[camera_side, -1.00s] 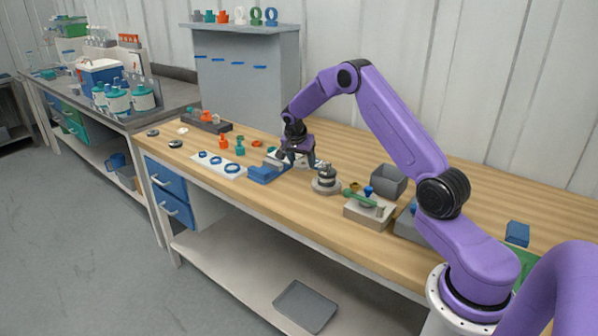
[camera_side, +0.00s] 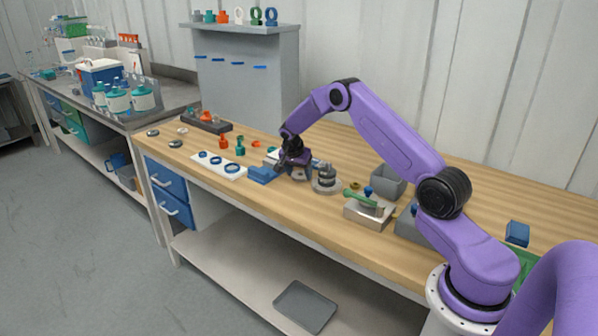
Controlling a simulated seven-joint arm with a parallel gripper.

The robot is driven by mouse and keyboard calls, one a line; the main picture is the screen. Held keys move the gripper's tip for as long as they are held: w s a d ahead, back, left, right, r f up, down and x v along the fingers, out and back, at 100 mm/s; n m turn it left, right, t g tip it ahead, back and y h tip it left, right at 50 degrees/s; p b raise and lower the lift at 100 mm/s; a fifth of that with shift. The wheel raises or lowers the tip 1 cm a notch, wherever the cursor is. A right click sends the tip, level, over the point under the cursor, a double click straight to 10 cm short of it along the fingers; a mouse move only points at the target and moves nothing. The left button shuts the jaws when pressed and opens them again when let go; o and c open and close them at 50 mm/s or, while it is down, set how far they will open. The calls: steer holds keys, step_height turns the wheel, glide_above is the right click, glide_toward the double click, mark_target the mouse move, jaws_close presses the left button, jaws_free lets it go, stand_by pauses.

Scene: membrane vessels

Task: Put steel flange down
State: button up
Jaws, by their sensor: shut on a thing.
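My gripper (camera_side: 293,173) is low over the wooden bench, between a blue block (camera_side: 263,174) on its left and a round steel vessel (camera_side: 327,180) on its right. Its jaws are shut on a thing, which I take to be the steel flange. The flange is too small and too hidden by the fingers to make out, and I cannot tell whether it touches the bench.
A white board with blue rings (camera_side: 218,166) lies left of the blue block. Orange and teal fittings (camera_side: 240,147) stand behind it. A grey open bin (camera_side: 388,181) and a box with a green-handled tool (camera_side: 369,209) stand to the right. The bench's front edge is close.

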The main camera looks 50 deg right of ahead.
steer(key=o, duration=1.2)
steer(key=shift+o, duration=0.2)
steer(key=v, duration=1.2)
steer(key=s+a+r+n+y, duration=0.15)
steer(key=s+a+n, duration=0.25)
steer(key=a, duration=0.4)
steer(key=s+a+r+n, duration=0.3)
steer(key=s+a+n, duration=0.15)
steer(key=a, duration=0.35)
steer(key=s+a+r+n+y, duration=0.1)
steer(key=s+a+r+n, duration=0.1)
steer(key=s+a+n, duration=0.45)
steer(key=s+a+r+n+y, duration=0.15)
steer(key=s+a+n, duration=0.45)
steer(key=s, duration=0.7)
steer(key=s+d+f+n+g, duration=0.1)
steer(key=s+n, duration=0.5)
steer(key=s, duration=0.8)
steer(key=shift+s+f+n+y, duration=0.25)
steer(key=shift+s+n+y, duration=0.05)
steer(key=shift+s+y, duration=0.1)
